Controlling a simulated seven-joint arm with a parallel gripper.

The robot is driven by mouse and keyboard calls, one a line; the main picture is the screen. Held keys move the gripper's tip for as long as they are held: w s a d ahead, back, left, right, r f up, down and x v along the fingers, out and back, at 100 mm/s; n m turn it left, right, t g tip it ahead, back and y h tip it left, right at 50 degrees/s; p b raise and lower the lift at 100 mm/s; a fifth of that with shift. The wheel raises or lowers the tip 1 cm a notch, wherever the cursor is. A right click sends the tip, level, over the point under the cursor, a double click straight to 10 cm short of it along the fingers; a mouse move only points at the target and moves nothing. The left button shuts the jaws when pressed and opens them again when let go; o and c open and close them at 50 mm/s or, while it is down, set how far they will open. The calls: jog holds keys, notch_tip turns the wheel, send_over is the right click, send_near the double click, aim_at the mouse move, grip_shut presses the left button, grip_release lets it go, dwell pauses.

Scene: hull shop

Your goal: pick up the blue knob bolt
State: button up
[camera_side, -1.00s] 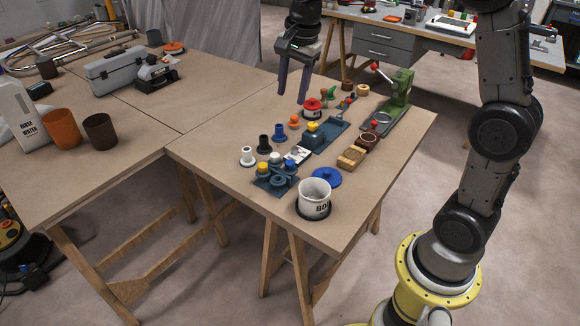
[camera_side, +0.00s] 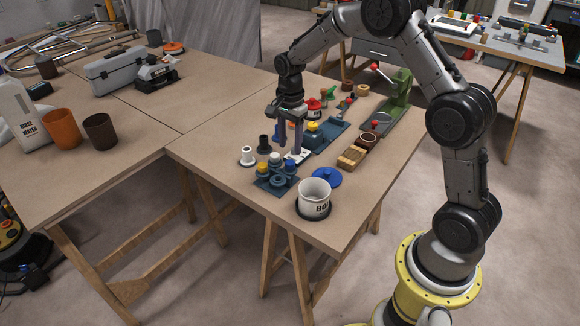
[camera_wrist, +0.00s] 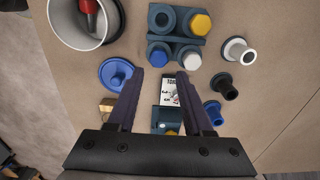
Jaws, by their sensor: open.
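A blue-topped knob (camera_wrist: 159,53) sits in a dark blue-grey holder block (camera_wrist: 180,29) with a yellow and a white one; the side view shows this blue top (camera_side: 290,165) and block (camera_side: 275,182). A separate blue flanged piece (camera_wrist: 212,110) stands right of my right finger; in the side view it is mostly behind my gripper. I cannot tell which one is called the knob bolt. My gripper (camera_side: 290,153) is open and empty, pointing down over a printed card (camera_wrist: 168,88). Its fingertips (camera_wrist: 160,74) show just short of the blue-topped knob.
A white can (camera_side: 314,197) and a blue lid-like disc (camera_side: 327,177) are near the front edge. Black (camera_wrist: 223,86) and white (camera_wrist: 238,49) flanged pieces stand right of the holder. A blue-grey tray (camera_side: 328,137) and a green press (camera_side: 398,92) are farther back.

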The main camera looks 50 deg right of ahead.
aim_at(290, 162)
jog(key=shift+s+a+f, duration=0.1)
jog(key=shift+f, duration=1.3)
jog(key=shift+s+a+f, duration=0.1)
jog(key=shift+f, duration=1.25)
jog(key=shift+c, duration=0.2)
grip_shut()
